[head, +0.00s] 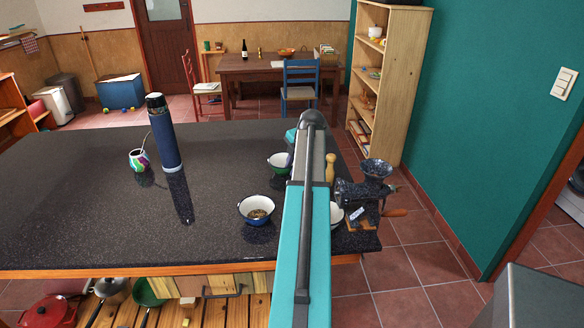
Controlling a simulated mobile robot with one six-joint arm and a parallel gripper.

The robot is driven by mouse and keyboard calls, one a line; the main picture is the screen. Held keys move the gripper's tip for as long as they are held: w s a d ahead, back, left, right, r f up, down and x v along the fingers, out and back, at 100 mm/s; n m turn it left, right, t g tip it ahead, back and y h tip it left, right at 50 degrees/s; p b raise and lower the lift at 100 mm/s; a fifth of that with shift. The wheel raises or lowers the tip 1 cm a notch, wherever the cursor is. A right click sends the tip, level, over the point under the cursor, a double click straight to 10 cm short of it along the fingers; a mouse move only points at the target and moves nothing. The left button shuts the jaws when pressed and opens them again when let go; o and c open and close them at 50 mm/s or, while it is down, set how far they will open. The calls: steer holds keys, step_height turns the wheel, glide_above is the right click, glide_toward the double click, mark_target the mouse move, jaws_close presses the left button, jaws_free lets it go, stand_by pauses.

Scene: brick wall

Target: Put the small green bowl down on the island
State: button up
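A small green bowl (278,168) with a white inside and dark rim shows just left of my arm, over the far right part of the dark speckled island (90,210). My arm hides its right side. I cannot tell whether it rests on the top or is held just above it. My arm runs forward across the island's right part and hides most or all of my gripper. A dark sliver at the bowl's right edge may be part of the gripper. Its fingers cannot be made out.
A blue-and-white bowl (257,211) with brownish contents stands nearer. A white bowl (337,215), wooden mill (330,168) and dark grinder (366,192) are right of my arm. A tall blue flask (164,140) and colourful cup (139,160) stand left. The island's left is clear.

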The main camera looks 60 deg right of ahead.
steer(key=shift+r, duration=0.25)
steer(key=b+v, duration=0.2)
steer(key=v, duration=0.9)
steer(key=shift+s+r, duration=0.25)
steer(key=shift+r, duration=0.05)
steer(key=shift+a, duration=0.15)
stand_by(0.7)
